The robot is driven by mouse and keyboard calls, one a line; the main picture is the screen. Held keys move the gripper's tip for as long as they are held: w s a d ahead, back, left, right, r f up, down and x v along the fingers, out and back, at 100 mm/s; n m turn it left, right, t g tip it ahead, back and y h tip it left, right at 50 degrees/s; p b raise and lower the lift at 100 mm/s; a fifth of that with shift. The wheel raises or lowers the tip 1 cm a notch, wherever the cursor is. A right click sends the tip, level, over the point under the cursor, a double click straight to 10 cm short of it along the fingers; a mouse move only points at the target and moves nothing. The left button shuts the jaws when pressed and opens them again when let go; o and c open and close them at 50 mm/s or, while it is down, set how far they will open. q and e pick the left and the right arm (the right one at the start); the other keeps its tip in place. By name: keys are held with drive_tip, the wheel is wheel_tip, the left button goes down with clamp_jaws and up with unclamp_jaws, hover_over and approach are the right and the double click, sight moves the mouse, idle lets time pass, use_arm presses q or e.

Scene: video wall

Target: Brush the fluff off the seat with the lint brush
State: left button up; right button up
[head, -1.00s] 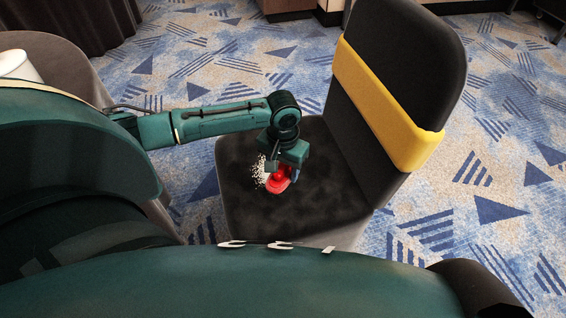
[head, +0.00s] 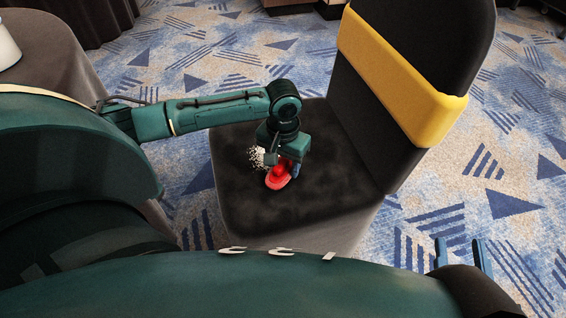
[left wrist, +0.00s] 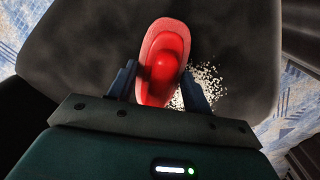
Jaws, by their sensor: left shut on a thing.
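The chair's dark seat (head: 330,190) shows in the middle of the head view, with cloudy lighter marks on its cover. The red lint brush (head: 278,181) is at the seat's middle; whether it touches the cover is hard to tell. My left gripper (head: 284,168) is shut on the brush from above. In the left wrist view the brush (left wrist: 166,65) sits between the two blue fingers. White speckled fluff (head: 257,158) lies just beside the brush, and partly behind a finger in the left wrist view (left wrist: 208,84). My right gripper (head: 460,254) is empty at the lower right, its fingers apart.
The chair's tall black back with a yellow band (head: 400,80) rises right of the seat. A round covered table (head: 60,65) with a white container (head: 7,48) stands at the far left. Patterned blue carpet (head: 510,190) is clear on the right.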

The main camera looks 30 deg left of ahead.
use_arm(q)
drive_tip(key=shift+f, duration=1)
idle(0.5)
